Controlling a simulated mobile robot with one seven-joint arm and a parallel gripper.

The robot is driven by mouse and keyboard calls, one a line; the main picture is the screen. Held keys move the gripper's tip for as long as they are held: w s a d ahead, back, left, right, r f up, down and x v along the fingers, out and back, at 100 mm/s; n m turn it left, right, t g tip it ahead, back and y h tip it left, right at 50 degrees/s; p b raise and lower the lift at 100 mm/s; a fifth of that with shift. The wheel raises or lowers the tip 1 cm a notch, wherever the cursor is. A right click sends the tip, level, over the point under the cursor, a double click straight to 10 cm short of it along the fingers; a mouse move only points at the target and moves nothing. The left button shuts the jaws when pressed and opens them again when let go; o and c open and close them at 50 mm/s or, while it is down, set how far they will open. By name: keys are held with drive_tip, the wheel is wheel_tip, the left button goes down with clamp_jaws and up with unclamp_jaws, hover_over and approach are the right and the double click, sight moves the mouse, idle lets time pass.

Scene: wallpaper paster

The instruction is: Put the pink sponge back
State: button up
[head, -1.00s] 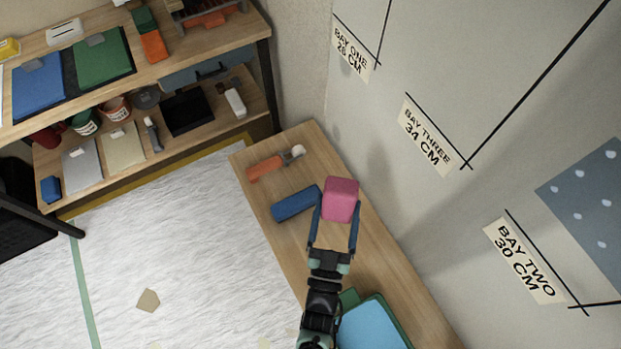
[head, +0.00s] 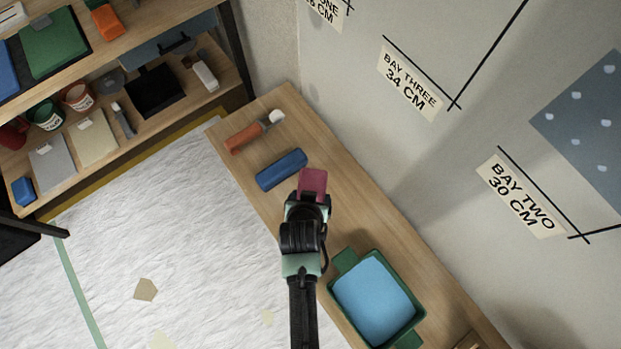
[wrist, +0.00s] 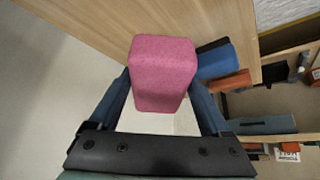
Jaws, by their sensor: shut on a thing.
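The pink sponge (head: 313,182) is a block held between the fingers of my gripper (head: 308,190), above the wooden bench. In the wrist view the sponge (wrist: 163,72) sits upright between the two blue fingers of my gripper (wrist: 163,100). In the head view my wrist hides the fingers and the sponge's lower part. A green tray (head: 332,290) holding light blue liquid stands on the bench to the lower right of my gripper. I cannot tell the sponge's height above the bench.
A wall with bay labels (head: 410,85) borders the bench on the right. Shelves (head: 190,100) with several items stand at the upper left.

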drive_tip(key=s+g, duration=0.1)
drive_tip(key=s, duration=0.1)
drive_tip(key=s+g, duration=0.1)
drive_tip(key=s, duration=0.1)
drive_tip(key=shift+a+f, duration=0.15)
drive_tip(key=shift+f, duration=0.05)
drive_tip(key=f, duration=0.1)
drive_tip(key=f+b, duration=0.1)
drive_tip(key=f, duration=0.3)
drive_tip(key=shift+s+b, duration=0.25)
drive_tip(key=shift+b, duration=0.05)
drive_tip(key=shift+f+b, duration=0.55)
drive_tip(key=shift+f, duration=1.85)
drive_tip(key=shift+f, duration=0.1)
drive_tip(key=o, duration=1.2)
